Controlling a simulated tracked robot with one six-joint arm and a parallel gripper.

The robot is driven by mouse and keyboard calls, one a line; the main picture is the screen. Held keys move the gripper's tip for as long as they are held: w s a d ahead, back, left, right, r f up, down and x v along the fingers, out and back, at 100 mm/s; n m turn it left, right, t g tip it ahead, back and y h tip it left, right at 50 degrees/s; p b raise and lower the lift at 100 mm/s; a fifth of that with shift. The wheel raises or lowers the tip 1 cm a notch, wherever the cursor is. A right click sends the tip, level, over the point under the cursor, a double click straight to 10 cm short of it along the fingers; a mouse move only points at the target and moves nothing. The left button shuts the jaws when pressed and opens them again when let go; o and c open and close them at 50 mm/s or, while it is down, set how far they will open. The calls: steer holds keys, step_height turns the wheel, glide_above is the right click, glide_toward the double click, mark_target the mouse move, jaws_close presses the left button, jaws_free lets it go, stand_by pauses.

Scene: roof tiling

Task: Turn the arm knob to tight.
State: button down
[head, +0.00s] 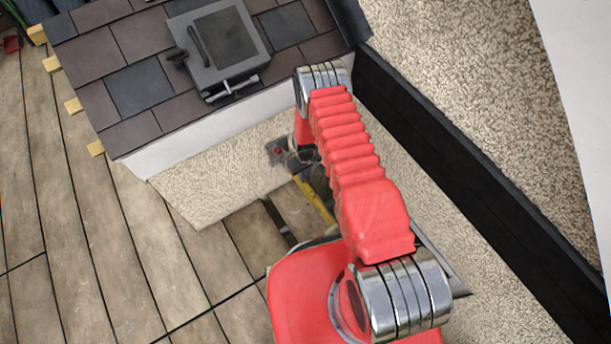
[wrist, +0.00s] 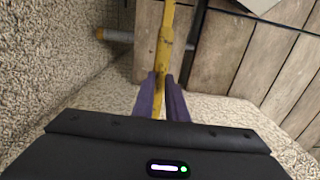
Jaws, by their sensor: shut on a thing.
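My gripper (wrist: 161,92) has its two purple fingers closed on the lower end of a narrow yellow bar (wrist: 165,35). The bar runs up and away from the fingers. I cannot tell which part is the arm knob, nor read any tight mark. In the head view the yellow bar (head: 316,203) shows below the roof edge, beside my red arm. My fingers are hidden or too small to make out there.
A shingled roof section (head: 129,38) with a grey roof window (head: 218,50) stands at the upper left. A dark band (head: 450,150) and pebbled wall (head: 480,60) lie right. The plank floor (head: 100,230) is clear at left. A black bar (wrist: 188,55) runs near the yellow bar.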

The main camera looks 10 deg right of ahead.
steer(key=shift+d, duration=0.1)
steer(key=shift+m, duration=0.3)
steer(key=m, duration=0.4)
steer(key=shift+m, duration=0.3)
steer(key=m, duration=0.5)
steer(key=shift+m, duration=0.3)
steer(key=m, duration=0.4)
steer(key=shift+a+m, duration=0.2)
steer(key=shift+m, duration=1.3)
steer(key=shift+w, duration=0.15)
steer(key=c, duration=1.9)
jaws_free()
